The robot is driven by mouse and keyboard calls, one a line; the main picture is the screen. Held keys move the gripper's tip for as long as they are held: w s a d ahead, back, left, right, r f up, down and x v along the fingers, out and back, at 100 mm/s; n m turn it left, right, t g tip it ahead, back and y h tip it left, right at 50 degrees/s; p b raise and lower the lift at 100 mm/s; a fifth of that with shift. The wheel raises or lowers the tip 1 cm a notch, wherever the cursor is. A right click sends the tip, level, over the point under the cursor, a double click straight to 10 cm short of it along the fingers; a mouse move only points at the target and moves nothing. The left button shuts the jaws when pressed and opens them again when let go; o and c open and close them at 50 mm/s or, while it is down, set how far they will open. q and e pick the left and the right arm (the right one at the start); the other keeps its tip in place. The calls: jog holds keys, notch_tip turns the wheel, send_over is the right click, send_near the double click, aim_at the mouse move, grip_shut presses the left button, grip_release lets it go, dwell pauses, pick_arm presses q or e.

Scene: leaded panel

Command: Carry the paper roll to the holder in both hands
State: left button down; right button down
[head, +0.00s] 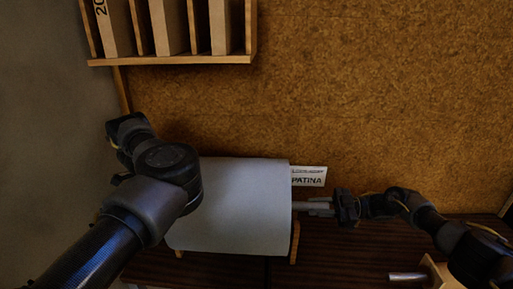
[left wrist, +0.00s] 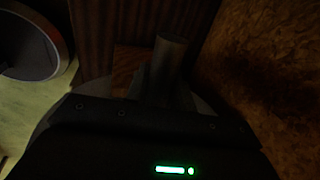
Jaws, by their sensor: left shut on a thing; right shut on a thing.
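The white paper roll (head: 240,205) lies level across the middle of the head view, with a rod coming out of its right end. My right gripper (head: 322,207) is shut on that rod, just right of the roll. My left arm covers the roll's left end in the head view, hiding the left gripper there. In the left wrist view my left gripper (left wrist: 165,88) is dark, around a grey rod end (left wrist: 170,58). Wooden holder uprights (head: 295,241) show at the roll's lower right and, barely, lower left. I cannot tell whether the rod rests in them.
A small sign reading PATINA (head: 309,177) stands behind the roll's right end. A wooden rack (head: 180,60) hangs at the upper left against the cork wall (head: 380,90). A wooden piece with a metal rod (head: 407,276) sits at the lower right. The dark tabletop (head: 345,255) between is clear.

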pick_arm(q)
jog(key=shift+a+r, duration=0.1)
jog(key=shift+r, duration=0.15)
pick_arm(e)
jog(key=shift+s+r, duration=0.1)
jog(key=shift+r, duration=0.1)
